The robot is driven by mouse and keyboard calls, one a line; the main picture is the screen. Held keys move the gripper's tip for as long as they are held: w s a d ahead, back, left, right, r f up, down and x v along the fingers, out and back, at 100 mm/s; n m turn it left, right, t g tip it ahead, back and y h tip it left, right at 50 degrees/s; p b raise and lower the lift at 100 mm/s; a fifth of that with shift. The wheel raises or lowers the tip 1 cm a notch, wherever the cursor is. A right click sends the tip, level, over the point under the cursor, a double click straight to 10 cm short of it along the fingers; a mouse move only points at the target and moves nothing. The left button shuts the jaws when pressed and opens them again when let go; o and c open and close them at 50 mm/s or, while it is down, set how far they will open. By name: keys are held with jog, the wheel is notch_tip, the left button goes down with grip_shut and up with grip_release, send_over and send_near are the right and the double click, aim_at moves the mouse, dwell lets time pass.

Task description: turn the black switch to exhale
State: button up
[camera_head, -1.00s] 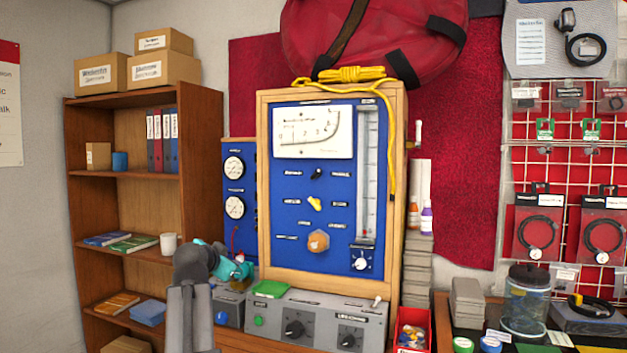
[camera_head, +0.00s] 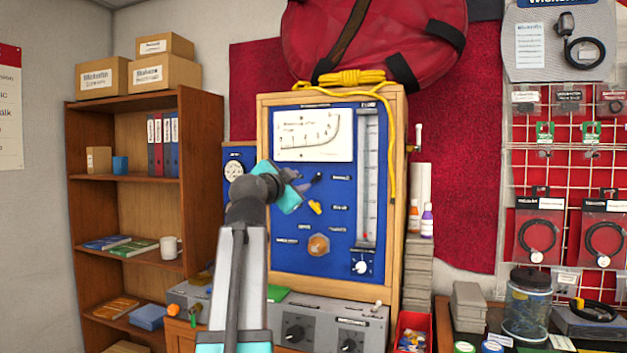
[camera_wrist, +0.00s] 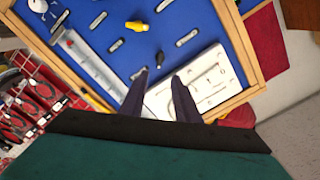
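The blue wood-framed panel (camera_head: 345,250) carries the black switch, a yellow switch (camera_head: 315,207) and an orange knob (camera_head: 318,244). In the wrist view the black switch (camera_wrist: 160,59) shows just beyond and between the fingertips of my gripper (camera_wrist: 161,76); the yellow switch (camera_wrist: 137,27) is farther out. My gripper is open, with a gap between its dark fingers, and nothing is visible in it. In the head view my gripper (camera_head: 309,184) is at the panel beside the black switch, which is hard to separate from the fingers. I cannot tell whether they touch. The labels are too small to read.
A white gauge plate (camera_head: 313,134) is above the switch, and a clear flow tube (camera_head: 368,180) stands at the right. A yellow cord (camera_head: 392,140) hangs over the frame. A grey control box (camera_head: 320,312) sits below the panel.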

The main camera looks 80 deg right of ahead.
aim_at(315, 177)
jog(key=shift+d, duration=0.15)
jog(key=shift+s+d+p, duration=0.2)
jog(key=shift+s+d, duration=0.25)
jog(key=shift+d, duration=1.75)
jog(key=shift+s+d+p, duration=0.25)
jog(key=shift+s+d, duration=0.15)
jog(key=shift+d, duration=1.85)
jog(key=shift+s+d+p, duration=0.2)
jog(key=shift+s+d, duration=0.25)
jog(key=shift+d, duration=1.75)
